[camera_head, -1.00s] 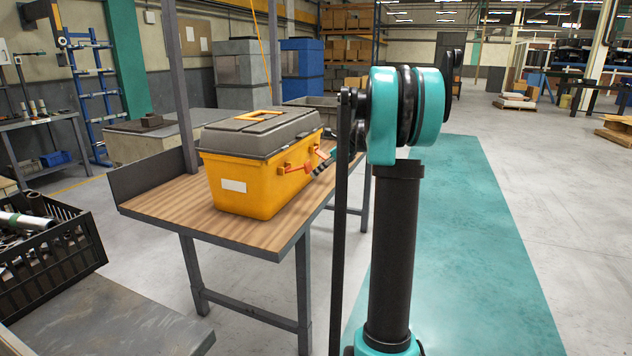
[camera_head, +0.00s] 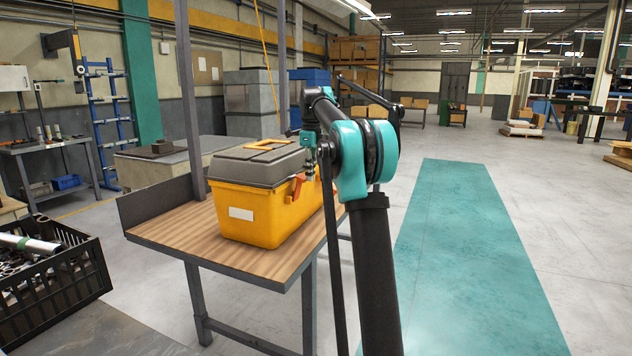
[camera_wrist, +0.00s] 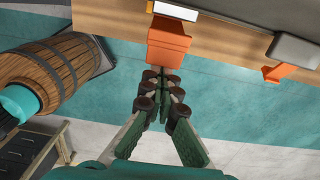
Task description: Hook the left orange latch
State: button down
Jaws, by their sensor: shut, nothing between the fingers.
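A yellow toolbox (camera_head: 262,215) with a grey lid (camera_head: 262,163) stands on the wooden bench, its lid down. The left orange latch (camera_head: 298,187) is on its right-hand side wall, the latch nearer the head camera, and looks tilted out from the wall. My gripper (camera_head: 309,146) is above that latch, close to the lid's edge. In the wrist view, my gripper (camera_wrist: 161,78) is shut and empty, its fingertips just short of a large orange latch (camera_wrist: 168,45); I cannot tell whether they touch. A second orange latch (camera_wrist: 280,72) is at the right.
The bench (camera_head: 270,268) has a grey back panel and a post on its far side. A black crate (camera_head: 60,280) of metal parts stands at the lower left. A wooden barrel (camera_wrist: 50,72) shows in the wrist view. The teal floor strip (camera_head: 460,240) at the right is clear.

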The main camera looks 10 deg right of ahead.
aim_at(302, 176)
jog(key=shift+w+a+r, duration=0.3)
jog(key=shift+w+a, duration=0.1)
jog(key=shift+a, duration=0.15)
jog(key=shift+w+a+r, duration=0.3)
jog(key=shift+w+a, duration=0.05)
jog(key=shift+a, duration=0.2)
jog(key=shift+w+a, duration=0.1)
jog(key=shift+a, duration=0.05)
jog(key=shift+r, duration=0.15)
jog(key=shift+r, duration=4.3)
jog(key=s+f+n+t, duration=0.4)
jog(key=s+f+n, duration=2.1)
jog(key=s+f, duration=1.7)
jog(key=s+d, duration=0.1)
jog(key=s, duration=0.2)
jog(key=shift+w+r, duration=0.1)
